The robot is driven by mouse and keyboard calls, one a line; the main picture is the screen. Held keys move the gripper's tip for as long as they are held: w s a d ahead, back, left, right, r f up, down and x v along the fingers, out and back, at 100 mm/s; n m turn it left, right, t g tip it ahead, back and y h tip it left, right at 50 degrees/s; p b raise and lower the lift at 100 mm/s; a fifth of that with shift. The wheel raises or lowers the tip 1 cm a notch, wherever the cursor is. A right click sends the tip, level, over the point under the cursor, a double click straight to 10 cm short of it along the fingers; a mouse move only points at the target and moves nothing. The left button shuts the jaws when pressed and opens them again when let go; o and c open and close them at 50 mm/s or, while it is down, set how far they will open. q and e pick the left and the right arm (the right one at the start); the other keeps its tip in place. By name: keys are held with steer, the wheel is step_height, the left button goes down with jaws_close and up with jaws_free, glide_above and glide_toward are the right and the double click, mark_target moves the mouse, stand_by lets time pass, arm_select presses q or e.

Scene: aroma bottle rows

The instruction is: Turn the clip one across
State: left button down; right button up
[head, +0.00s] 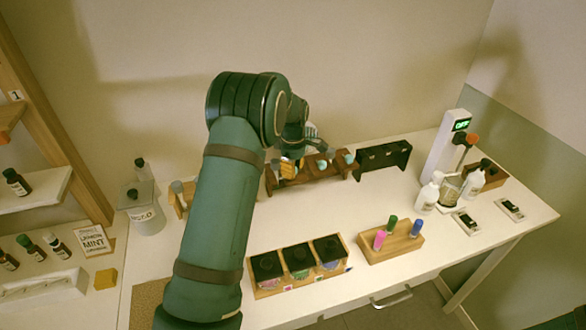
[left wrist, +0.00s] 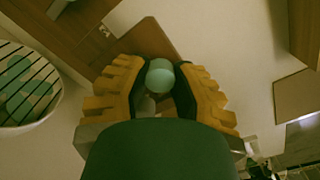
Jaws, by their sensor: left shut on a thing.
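My left arm reaches over the table in the head view, and its gripper (head: 289,166) is at the brown wooden rack (head: 330,173) near the wall. In the left wrist view the yellow fingers of this gripper (left wrist: 162,85) are closed around a pale teal rounded piece (left wrist: 160,74), with a brown wooden part (left wrist: 150,38) just beyond it. Its lower part is hidden between the fingers. More pale teal pieces (head: 349,158) show on the rack. I cannot tell for sure which part is the clip. My right gripper is not in view.
A black rack (head: 384,157) stands right of the brown one. In front are a wooden box of dark-lidded jars (head: 299,262) and a block with coloured vials (head: 391,243). A white stand with a green display (head: 446,145) and white bottles (head: 428,193) are at right. The table's middle is clear.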

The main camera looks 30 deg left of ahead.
arm_select(q)
steer(key=c, duration=1)
jaws_free()
step_height(320, 180, up, 12)
